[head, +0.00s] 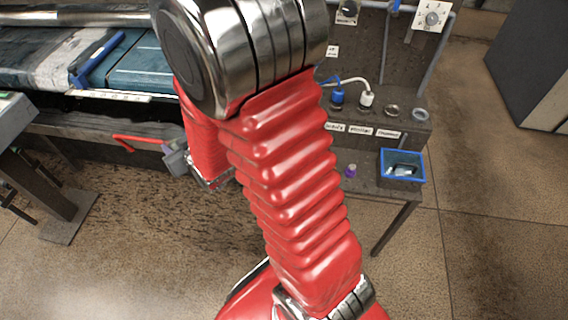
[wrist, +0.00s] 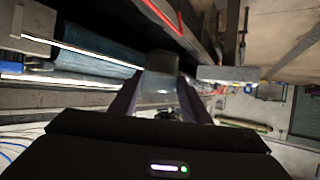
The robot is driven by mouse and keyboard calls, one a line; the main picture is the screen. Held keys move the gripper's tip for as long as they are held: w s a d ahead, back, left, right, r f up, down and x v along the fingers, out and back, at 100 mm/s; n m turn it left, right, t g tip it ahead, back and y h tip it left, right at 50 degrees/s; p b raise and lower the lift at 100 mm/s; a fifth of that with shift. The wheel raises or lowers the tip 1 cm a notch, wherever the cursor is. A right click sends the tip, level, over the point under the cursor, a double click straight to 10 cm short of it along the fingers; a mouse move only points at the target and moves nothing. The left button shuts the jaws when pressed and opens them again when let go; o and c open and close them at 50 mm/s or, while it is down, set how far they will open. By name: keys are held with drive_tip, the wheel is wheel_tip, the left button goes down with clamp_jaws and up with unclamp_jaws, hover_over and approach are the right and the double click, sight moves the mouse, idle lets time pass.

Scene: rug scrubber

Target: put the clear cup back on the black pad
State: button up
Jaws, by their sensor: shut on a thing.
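In the wrist view my gripper (wrist: 160,88) is shut on the clear cup (wrist: 160,70). The cup looks greyish and see-through between the two dark fingers, and the long roller and dark rail show beyond it. In the head view my red arm covers the middle of the picture, and I cannot make out the cup or the fingertips there. I cannot pick out the black pad in either view.
A rug machine with a blue-green rug (head: 148,66) stands at the left, with a red handle (head: 138,140) on its front. At the right a dark bench holds hose fittings (head: 367,97), a blue-rimmed bin (head: 402,164) and a small purple item (head: 351,171).

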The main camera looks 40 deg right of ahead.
drive_tip(key=s+d+f, duration=0.1)
drive_tip(key=d+f, duration=0.2)
drive_tip(key=d, duration=0.6)
drive_tip(key=d+f, duration=0.3)
drive_tip(key=d, duration=0.7)
drive_tip(key=s+d+f, duration=0.6)
drive_tip(key=s+d, duration=0.4)
drive_tip(key=d, duration=0.3)
drive_tip(key=shift+s+d+f, duration=0.15)
drive_tip(key=shift+s+f, duration=0.05)
drive_tip(key=shift+s, duration=0.15)
drive_tip(key=shift+f, duration=2.9)
drive_tip(key=shift+f, duration=2.05)
drive_tip(key=shift+f, duration=0.1)
